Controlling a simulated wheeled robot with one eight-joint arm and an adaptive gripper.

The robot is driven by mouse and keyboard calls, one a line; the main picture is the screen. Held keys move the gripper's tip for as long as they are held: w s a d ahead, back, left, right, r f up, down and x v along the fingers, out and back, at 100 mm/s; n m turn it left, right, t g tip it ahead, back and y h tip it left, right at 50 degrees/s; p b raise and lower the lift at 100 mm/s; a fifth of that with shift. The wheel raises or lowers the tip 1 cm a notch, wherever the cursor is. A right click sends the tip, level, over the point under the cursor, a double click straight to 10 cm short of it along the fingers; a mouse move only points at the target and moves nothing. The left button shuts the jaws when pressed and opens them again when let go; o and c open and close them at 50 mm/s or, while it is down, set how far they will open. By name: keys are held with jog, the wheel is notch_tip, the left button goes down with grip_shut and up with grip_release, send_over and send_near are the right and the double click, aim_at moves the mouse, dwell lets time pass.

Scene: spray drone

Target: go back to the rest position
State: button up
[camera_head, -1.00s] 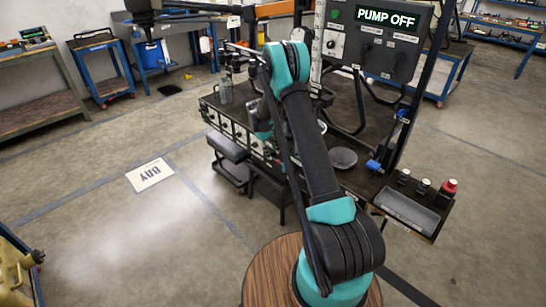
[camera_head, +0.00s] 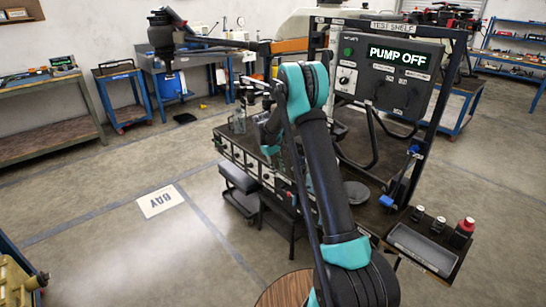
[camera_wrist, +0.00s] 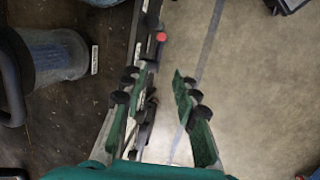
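My teal and black arm reaches forward over the dark workbench (camera_head: 355,165) in the head view. My gripper (camera_head: 268,128) is at its far end, partly hidden behind the arm links. In the wrist view, my gripper's (camera_wrist: 158,82) two green fingers with black pads stand apart with nothing between them. A bench edge with a red knob (camera_wrist: 161,37) shows beyond the left finger, and bare floor shows beyond the right one. A clear, blue-tinted cylindrical vessel (camera_wrist: 58,58) with a dark handle is left of the fingers.
A test panel (camera_head: 390,75) reads PUMP OFF behind the bench. A clear jar (camera_head: 237,122) stands at the bench's left end.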

jog(key=s+d+r+m+t+y, duration=0.1)
jog(key=s+d+r+m, duration=0.15)
jog(key=s+r, duration=0.55)
jog(key=s+d+r+m+t+y, duration=0.1)
jog(key=s+d+r, duration=0.25)
jog(key=s, duration=0.75)
jog(key=s+f+m+t, duration=0.1)
jog(key=s, duration=1)
jog(key=s+d+m+t+y, duration=0.1)
jog(key=s+m, duration=0.1)
jog(key=s, duration=1)
jog(key=shift+s+f+t, duration=0.15)
jog(key=shift+f+t, duration=0.15)
jog(key=shift+f, duration=0.05)
jog(key=shift+m, duration=0.25)
